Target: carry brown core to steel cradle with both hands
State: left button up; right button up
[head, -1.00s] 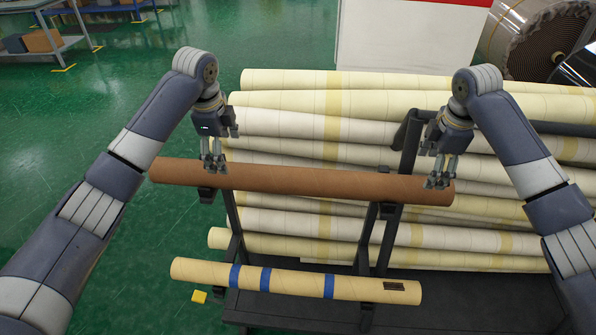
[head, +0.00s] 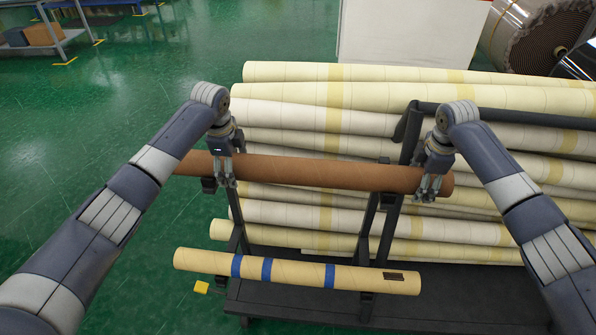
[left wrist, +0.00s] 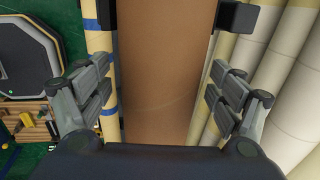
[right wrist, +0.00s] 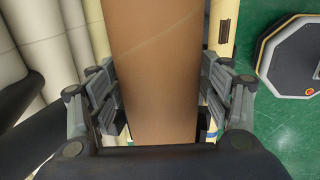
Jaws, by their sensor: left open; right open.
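The brown core (head: 310,172) lies level across dark supports on the rack, in front of a stack of cream rolls. My left gripper (head: 228,184) is open, with its fingers at the core near its left end. In the left wrist view the core (left wrist: 165,75) runs between the spread fingers (left wrist: 160,100). My right gripper (head: 428,194) is open at the core's right end. In the right wrist view the core (right wrist: 152,70) passes between its open fingers (right wrist: 158,95). I cannot make out a steel cradle.
A tan core with blue bands (head: 300,272) lies on lower supports in front. Cream wrapped rolls (head: 300,120) are stacked behind. The dark rack base (head: 290,308) is below. Large rolls (head: 530,40) stand at the back right.

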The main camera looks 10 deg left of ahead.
pick_arm(q)
jog(key=shift+w+f, duration=0.1)
jog(key=shift+f, duration=0.25)
pick_arm(e)
jog(key=shift+w+f, duration=0.1)
jog(key=shift+f, duration=0.3)
pick_arm(q)
jog(key=shift+c, duration=0.6)
pick_arm(e)
jog(key=shift+r, duration=0.1)
jog(key=shift+c, duration=0.4)
pick_arm(q)
jog(key=c, duration=1.4)
pick_arm(e)
jog(key=c, duration=1.4)
pick_arm(q)
jog(key=c, duration=0.4)
pick_arm(e)
jog(key=shift+c, duration=0.7)
pick_arm(q)
jog(key=shift+r, duration=0.1)
jog(key=shift+c, duration=0.2)
jog(key=shift+r, duration=0.15)
pick_arm(e)
jog(key=shift+r, duration=0.2)
